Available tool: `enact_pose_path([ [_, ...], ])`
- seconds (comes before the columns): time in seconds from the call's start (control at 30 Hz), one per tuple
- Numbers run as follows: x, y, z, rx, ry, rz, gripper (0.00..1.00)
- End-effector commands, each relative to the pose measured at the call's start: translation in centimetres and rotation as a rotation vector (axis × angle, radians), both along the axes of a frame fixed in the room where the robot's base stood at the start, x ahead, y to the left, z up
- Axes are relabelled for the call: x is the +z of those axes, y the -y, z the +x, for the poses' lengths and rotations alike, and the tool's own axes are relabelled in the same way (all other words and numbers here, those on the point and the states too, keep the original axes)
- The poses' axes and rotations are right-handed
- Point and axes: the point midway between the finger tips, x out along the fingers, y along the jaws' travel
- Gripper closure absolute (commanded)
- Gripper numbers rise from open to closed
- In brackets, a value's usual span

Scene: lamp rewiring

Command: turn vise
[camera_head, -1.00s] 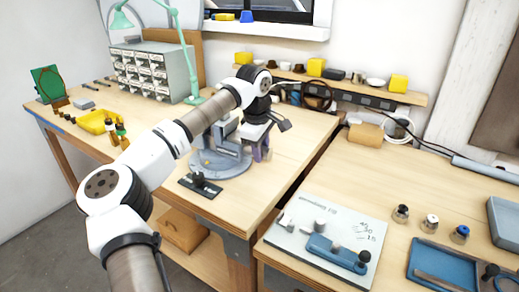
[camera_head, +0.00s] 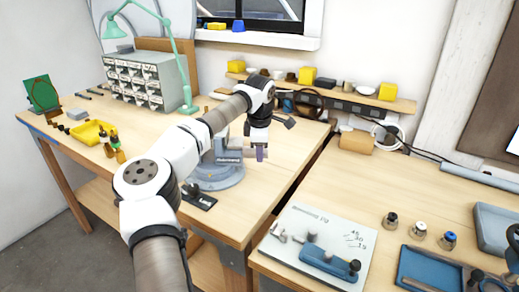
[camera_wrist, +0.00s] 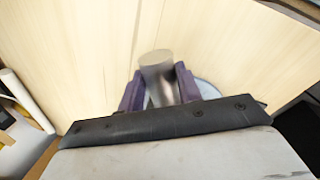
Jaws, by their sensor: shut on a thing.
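The blue-grey vise (camera_head: 217,178) stands on its round base near the front edge of the left wooden bench. My arm hides part of it in the head view. My gripper (camera_head: 260,155) points down at the vise's right side. In the wrist view my gripper (camera_wrist: 159,82) has its two purple fingers closed on either side of a short grey metal cylinder (camera_wrist: 156,62), which seems to be a part of the vise. A little of the pale round base (camera_wrist: 208,88) shows beside the right finger.
A small black fixture (camera_head: 198,197) lies in front of the vise. A green lamp (camera_head: 186,70), a drawer cabinet (camera_head: 143,80) and a yellow tray (camera_head: 90,131) stand behind and left. A gap separates the right bench, which holds a white board (camera_head: 300,225).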

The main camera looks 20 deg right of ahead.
Motion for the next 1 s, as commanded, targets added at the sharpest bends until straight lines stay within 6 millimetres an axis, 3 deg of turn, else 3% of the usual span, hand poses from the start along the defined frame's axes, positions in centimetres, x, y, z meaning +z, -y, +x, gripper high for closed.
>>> enact_pose_path([
  [0.67, 0.15, 0.13, 0.54, 0.032, 0.005, 0.0, 1.0],
  [0.7, 0.15, 0.13, 0.54, 0.032, 0.005, 0.0, 0.62],
  [0.83, 0.11, 0.14, 0.51, 0.032, 0.003, 0.0, 0.45],
  [1.0, 0.06, 0.16, 0.46, 0.032, 0.002, 0.0, 0.44],
])
